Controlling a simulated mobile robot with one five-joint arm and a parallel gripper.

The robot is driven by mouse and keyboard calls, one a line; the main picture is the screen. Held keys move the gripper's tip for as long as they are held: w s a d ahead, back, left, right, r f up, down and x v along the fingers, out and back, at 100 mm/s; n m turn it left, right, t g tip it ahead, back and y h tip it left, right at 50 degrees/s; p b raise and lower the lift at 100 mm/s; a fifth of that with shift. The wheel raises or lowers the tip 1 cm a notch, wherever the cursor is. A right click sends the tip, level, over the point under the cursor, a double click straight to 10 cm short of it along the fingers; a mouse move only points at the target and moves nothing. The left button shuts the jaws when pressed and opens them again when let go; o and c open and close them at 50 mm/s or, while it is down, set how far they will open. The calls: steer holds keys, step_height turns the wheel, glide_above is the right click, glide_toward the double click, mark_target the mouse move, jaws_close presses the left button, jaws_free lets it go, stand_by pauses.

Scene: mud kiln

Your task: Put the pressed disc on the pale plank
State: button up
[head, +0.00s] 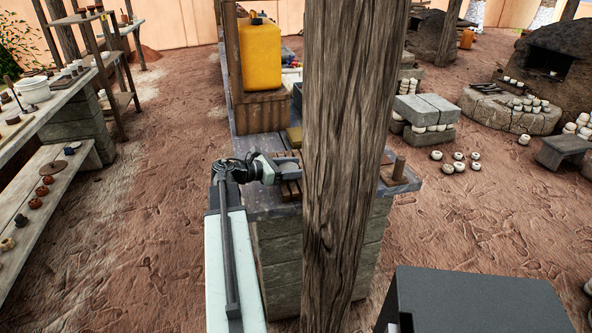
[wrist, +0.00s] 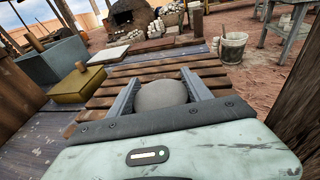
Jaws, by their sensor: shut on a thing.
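The pressed disc (wrist: 161,95) is grey and round, in the wrist view between the two fingers of my gripper (wrist: 159,77). My gripper is shut on it, above a brown slatted wooden rack (wrist: 112,92). I cannot tell whether the disc touches the slats. In the head view my gripper (head: 288,159) is over the bench at the left of a thick post, and the disc cannot be made out. A pale flat board (wrist: 108,54), perhaps the pale plank, lies beyond the rack at the left in the wrist view.
The thick wooden post (head: 345,150) hides part of the bench. A yellow box with a knob (wrist: 76,90) sits left of the rack. A reddish-brown slab (wrist: 152,46) lies beside the pale board. A yellow jerrycan (head: 259,52) stands behind; a bucket (wrist: 233,47) is at right.

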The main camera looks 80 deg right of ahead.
steer(key=o, duration=1.6)
steer(key=shift+f, duration=0.1)
steer(key=shift+r+p, duration=0.3)
steer(key=p+v, duration=0.2)
steer(key=v, duration=0.8)
steer(key=shift+w+a, duration=0.25)
steer(key=shift+w, duration=0.05)
steer(key=shift+w+a, duration=0.35)
steer(key=shift+w, duration=0.1)
